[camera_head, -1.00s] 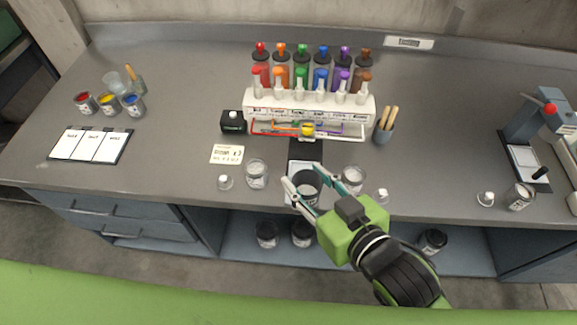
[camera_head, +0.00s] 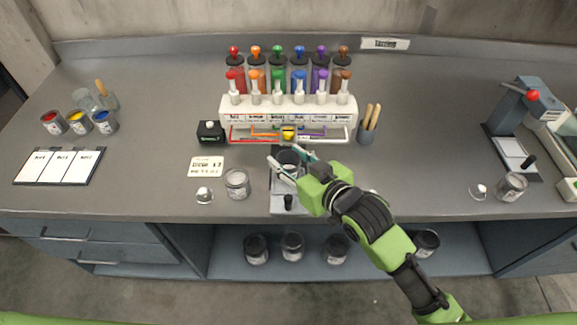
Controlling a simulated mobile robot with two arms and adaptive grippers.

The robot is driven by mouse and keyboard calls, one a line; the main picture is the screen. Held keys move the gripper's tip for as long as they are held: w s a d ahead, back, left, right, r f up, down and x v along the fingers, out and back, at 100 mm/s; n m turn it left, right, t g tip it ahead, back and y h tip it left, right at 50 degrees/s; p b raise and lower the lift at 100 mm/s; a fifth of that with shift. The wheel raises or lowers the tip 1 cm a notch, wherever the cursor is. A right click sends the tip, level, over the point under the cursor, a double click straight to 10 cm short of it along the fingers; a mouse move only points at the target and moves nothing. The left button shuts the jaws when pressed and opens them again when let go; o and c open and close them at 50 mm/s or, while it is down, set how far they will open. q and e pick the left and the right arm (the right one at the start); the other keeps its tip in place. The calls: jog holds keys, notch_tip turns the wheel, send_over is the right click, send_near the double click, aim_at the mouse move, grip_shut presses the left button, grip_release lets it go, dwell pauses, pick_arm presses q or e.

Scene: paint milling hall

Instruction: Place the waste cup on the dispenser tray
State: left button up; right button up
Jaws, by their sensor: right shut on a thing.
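My right gripper (camera_head: 293,157) is shut on a dark grey cup (camera_head: 289,158), with one finger on each side of it. The cup is at the dispenser tray (camera_head: 277,203), a pale and dark plate in front of the white dispenser rack (camera_head: 240,119). The cup looks upright and over the rear part of the tray. I cannot tell whether its base touches. My gripper body and arm cover the tray's right side. My left gripper is not in view.
A glass jar (camera_head: 237,184) and a white-capped item (camera_head: 204,195) stand left of the tray. A brush pot (camera_head: 366,130) stands right of the rack. Paint cans (camera_head: 104,122) are at far left, a press-like device (camera_head: 520,125) at far right.

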aim_at(295, 174)
jog(key=f, duration=0.3)
jog(key=shift+w+f+p, duration=0.15)
jog(key=shift+w+p, duration=0.05)
jog(key=shift+p, duration=0.1)
jog(key=shift+f, duration=0.15)
jog(key=shift+f, duration=0.2)
jog(key=o, duration=1)
jog(key=shift+r, duration=0.1)
